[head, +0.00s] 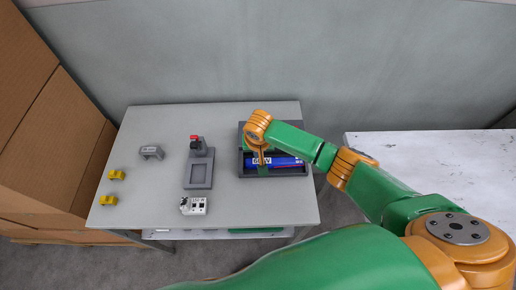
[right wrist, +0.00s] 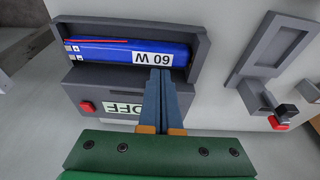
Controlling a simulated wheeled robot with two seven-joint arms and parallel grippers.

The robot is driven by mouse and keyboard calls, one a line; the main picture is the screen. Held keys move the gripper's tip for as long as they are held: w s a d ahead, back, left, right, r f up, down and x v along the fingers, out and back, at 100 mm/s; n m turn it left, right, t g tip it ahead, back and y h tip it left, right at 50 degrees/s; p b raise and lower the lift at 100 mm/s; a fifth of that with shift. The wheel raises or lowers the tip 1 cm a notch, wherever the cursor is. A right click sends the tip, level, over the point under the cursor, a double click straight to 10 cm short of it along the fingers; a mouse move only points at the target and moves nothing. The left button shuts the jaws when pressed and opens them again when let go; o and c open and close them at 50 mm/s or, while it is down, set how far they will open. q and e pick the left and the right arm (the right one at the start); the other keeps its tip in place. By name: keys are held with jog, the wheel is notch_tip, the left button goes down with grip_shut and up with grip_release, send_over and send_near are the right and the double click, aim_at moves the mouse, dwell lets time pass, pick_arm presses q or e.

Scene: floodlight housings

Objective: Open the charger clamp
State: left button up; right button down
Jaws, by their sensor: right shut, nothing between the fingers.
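A dark grey box (head: 241,160) at the table's right holds a blue pack in its recess. In the right wrist view the blue pack (right wrist: 112,53) reads "60 W", with a red line along it. The box front (right wrist: 75,75) there has a red button (right wrist: 87,106) and an "OFF" label (right wrist: 123,108). My right gripper (right wrist: 161,72) is shut and empty, its fingertips at the pack's label edge; contact cannot be told. It covers part of the box in the head view (head: 262,163). A grey fixture (head: 198,174) with a red-tipped upright part (head: 194,138) stands left of the box. My left gripper is out of view.
On the grey table (head: 230,212) stand a white block with dark sockets (head: 193,206), a small grey bracket (head: 152,152) and two yellow pieces (head: 117,175). A white table (head: 450,160) is at right. Cardboard boxes (head: 50,130) are at left. The table's front right is clear.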

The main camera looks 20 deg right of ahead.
jog(key=shift+w+d+b, duration=0.2)
jog(key=shift+w+b, duration=0.4)
jog(key=shift+w, duration=0.1)
dwell(0.5)
jog(key=shift+s+r+p, duration=0.15)
jog(key=shift+s+p, duration=0.05)
jog(key=shift+p, duration=0.4)
jog(key=shift+s+a, duration=0.1)
jog(key=shift+s, duration=0.05)
jog(key=shift+s+p, duration=0.1)
jog(key=shift+p, duration=0.25)
